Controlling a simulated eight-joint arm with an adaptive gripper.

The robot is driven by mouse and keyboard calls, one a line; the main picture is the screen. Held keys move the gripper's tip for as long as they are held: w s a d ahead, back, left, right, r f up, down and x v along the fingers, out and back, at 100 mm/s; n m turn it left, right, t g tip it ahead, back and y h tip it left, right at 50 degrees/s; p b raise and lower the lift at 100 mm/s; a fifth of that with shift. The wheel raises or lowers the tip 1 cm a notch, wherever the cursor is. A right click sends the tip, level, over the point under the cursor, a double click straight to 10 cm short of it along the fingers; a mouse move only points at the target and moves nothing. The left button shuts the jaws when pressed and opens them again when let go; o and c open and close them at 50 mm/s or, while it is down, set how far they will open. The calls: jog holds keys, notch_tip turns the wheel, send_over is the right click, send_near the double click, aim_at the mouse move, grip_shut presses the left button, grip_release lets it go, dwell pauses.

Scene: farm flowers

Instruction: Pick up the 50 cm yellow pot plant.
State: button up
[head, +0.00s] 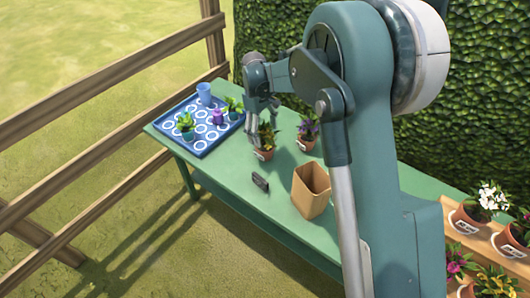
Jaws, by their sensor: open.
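A small plant with yellowish blooms in a brown pot with a white label (263,154) stands on the green table, left of centre. Another yellow-flowered plant (494,281) is at the lower right edge, partly cut off. The label writing is too small to read, so I cannot tell which is the 50 cm one. My gripper (251,134) is open and points down, just left of and overlapping the foliage of the plant on the table. I cannot tell whether a finger touches it.
A purple-flowered plant (307,132), a tan open box (311,191) and a small dark object (260,182) stand nearby. A wooden shelf with potted flowers is right.

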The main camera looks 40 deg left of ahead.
aim_at(265, 149)
jog(key=shift+s+a+f, duration=0.1)
jog(key=shift+a+f, duration=0.05)
jog(key=shift+d+f, duration=0.2)
jog(key=shift+f, duration=1.05)
jog(key=shift+d+f+b, duration=0.2)
jog(key=shift+f+b, duration=0.2)
jog(key=shift+f, duration=0.9)
jog(key=shift+d+f+b, duration=0.15)
jog(key=shift+f+b, duration=0.25)
jog(key=shift+f, duration=0.9)
jog(key=c, duration=1.2)
